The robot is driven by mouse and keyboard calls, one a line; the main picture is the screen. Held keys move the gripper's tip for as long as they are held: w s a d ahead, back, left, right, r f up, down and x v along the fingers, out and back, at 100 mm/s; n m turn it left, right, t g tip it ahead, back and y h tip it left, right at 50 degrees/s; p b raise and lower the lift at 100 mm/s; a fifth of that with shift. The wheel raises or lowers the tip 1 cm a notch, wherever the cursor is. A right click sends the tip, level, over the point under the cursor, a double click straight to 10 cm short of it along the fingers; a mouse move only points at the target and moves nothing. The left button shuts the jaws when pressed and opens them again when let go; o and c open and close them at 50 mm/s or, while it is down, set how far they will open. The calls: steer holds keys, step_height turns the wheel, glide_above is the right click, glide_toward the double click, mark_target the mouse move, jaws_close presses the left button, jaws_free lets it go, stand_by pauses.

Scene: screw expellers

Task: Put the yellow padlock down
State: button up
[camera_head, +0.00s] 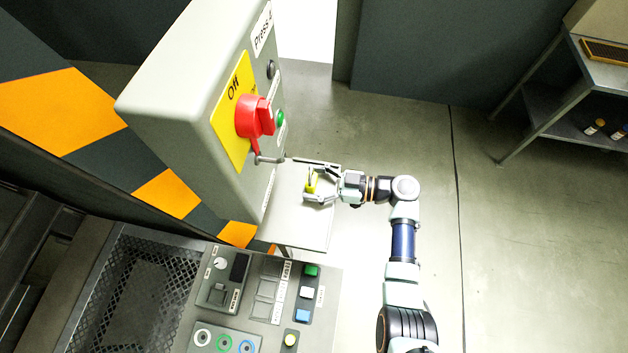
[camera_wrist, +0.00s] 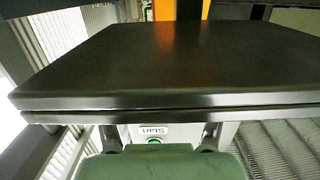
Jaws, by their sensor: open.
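The yellow padlock (camera_head: 311,185) is small in the head view, over the pale side table (camera_head: 302,228) beside the press cabinet. My gripper (camera_head: 314,184) reaches in from the right, with its fingers open on either side of the padlock. The padlock looks roughly upright; I cannot tell whether it touches the table top or a finger. The padlock does not show in the wrist view.
The grey cabinet (camera_head: 180,100) with a red rotary switch (camera_head: 254,117) and a metal hasp (camera_head: 268,159) stands just left of the gripper. A control panel (camera_head: 255,295) lies in front.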

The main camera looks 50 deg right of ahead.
steer(key=v, duration=1.2)
steer(key=shift+b, duration=0.4)
steer(key=shift+r, duration=0.1)
stand_by(1.4)
